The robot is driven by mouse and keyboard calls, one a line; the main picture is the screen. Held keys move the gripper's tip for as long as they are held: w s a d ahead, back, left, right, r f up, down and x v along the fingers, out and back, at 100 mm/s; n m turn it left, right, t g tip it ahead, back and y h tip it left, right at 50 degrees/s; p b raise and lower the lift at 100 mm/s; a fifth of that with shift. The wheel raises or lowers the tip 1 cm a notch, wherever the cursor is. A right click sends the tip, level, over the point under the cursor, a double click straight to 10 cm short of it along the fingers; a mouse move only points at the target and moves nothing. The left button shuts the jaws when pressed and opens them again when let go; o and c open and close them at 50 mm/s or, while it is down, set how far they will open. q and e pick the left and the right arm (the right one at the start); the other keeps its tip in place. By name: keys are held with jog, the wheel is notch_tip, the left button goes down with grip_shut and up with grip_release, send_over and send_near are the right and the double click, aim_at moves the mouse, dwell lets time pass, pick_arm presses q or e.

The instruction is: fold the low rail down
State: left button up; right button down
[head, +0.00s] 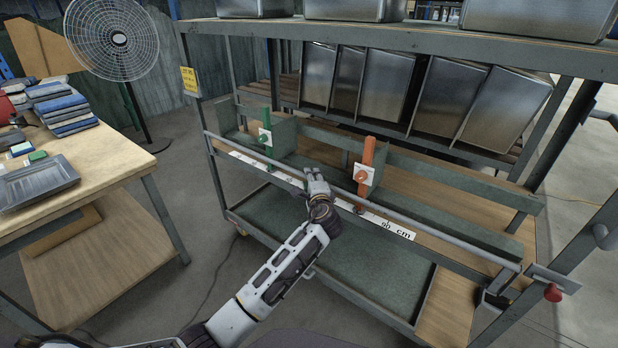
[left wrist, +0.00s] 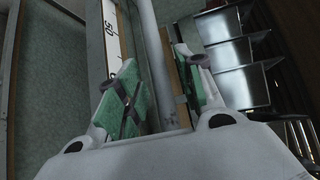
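The low rail (head: 440,222) is a grey round bar across the front of the rack cart, raised above the lower shelf edge. It runs from the left post to the right post. My left gripper (head: 317,182) is at the rail, left of its middle. In the left wrist view the green-padded fingers of my left gripper (left wrist: 160,95) stand apart, with the rail (left wrist: 147,35) running between them. I cannot tell whether the pads touch it. A red knob (head: 553,292) sits on a bracket at the rail's right end. My right gripper is not in view.
A white length label (head: 392,227) is on the shelf edge. Metal pans (head: 385,85) lean behind. A wooden table (head: 95,160) and a fan (head: 112,38) are left.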

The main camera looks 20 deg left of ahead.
pick_arm(q)
jog(key=shift+w, duration=0.15)
grip_shut()
dwell(0.4)
